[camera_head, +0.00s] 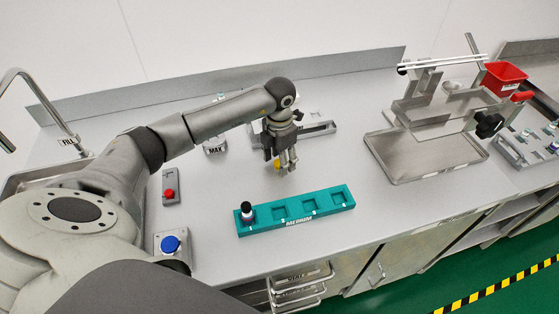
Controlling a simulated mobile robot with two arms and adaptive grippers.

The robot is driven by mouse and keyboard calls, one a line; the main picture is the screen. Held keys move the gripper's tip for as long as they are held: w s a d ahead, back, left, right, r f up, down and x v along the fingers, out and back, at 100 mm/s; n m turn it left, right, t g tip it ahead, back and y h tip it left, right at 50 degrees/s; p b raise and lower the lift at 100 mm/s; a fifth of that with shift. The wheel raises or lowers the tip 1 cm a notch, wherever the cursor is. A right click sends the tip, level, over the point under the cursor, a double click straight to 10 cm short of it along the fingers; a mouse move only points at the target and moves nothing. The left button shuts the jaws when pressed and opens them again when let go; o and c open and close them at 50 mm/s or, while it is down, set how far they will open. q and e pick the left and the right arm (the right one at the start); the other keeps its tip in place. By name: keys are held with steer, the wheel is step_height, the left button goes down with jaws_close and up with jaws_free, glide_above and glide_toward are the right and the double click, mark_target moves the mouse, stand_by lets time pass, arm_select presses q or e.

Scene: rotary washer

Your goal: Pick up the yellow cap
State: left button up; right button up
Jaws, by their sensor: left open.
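The yellow cap (277,164) is a small yellow patch at the left side of my left gripper's fingers, partly hidden by them. My left gripper (287,167) points down over the bench, open, with its fingertips close to the cap. I cannot tell whether the fingers touch the cap or stand around it. My right gripper is not in view.
A teal rack (296,210) with a dark-capped bottle (247,212) in its left slot lies in front. A metal tray and stand (425,155) are at right, near a red bin (503,76). Red (170,194) and blue (170,244) buttons are at left.

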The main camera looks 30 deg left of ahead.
arm_select(q)
steer(key=shift+f, duration=0.55)
steer(key=c, duration=0.8)
steer(key=shift+r, duration=0.1)
